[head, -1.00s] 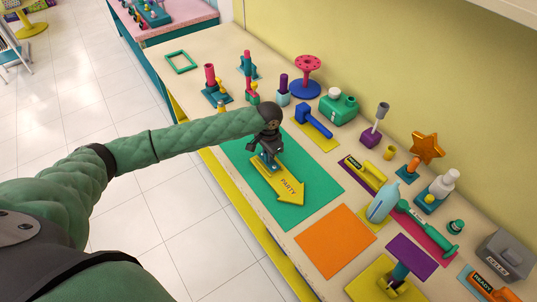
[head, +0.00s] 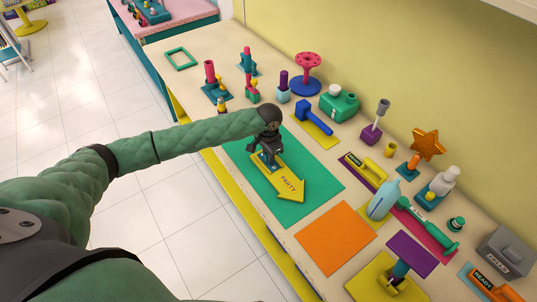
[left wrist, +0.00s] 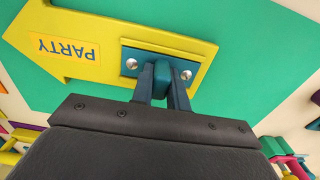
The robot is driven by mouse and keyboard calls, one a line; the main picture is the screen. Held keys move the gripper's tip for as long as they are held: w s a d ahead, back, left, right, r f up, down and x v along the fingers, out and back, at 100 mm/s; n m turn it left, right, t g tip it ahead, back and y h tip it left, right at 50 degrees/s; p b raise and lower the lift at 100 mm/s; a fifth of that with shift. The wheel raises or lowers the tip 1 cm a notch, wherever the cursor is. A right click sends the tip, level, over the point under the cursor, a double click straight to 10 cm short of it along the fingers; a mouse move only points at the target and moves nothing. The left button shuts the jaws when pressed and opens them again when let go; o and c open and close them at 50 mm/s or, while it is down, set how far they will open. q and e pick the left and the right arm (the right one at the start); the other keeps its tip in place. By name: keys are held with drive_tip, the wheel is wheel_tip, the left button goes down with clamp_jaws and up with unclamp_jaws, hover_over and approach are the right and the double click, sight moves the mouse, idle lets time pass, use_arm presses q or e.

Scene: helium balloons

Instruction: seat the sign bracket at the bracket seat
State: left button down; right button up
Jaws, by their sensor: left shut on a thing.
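The sign bracket is a blue plate with two silver screw heads (left wrist: 186,74) and a raised teal grip block (left wrist: 162,78). It lies at the tail of a yellow arrow sign (head: 292,187) marked PARTY, which also shows in the left wrist view (left wrist: 95,38). The plate looks flat against the arrow, but I cannot tell whether a small gap remains. My left gripper (head: 268,155) comes down on the bracket from above, its fingers (left wrist: 161,92) shut on the grip block. The bracket seat is not clearly distinguishable; the plate and gripper may cover it. My right gripper is not in view.
The arrow rests on a green mat (head: 325,186) on the long table. A bare orange mat (head: 337,238) lies to the right.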

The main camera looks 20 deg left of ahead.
use_arm(q)
drive_tip(key=c, duration=1.3)
unclamp_jaws()
drive_tip(key=shift+r, duration=4.05)
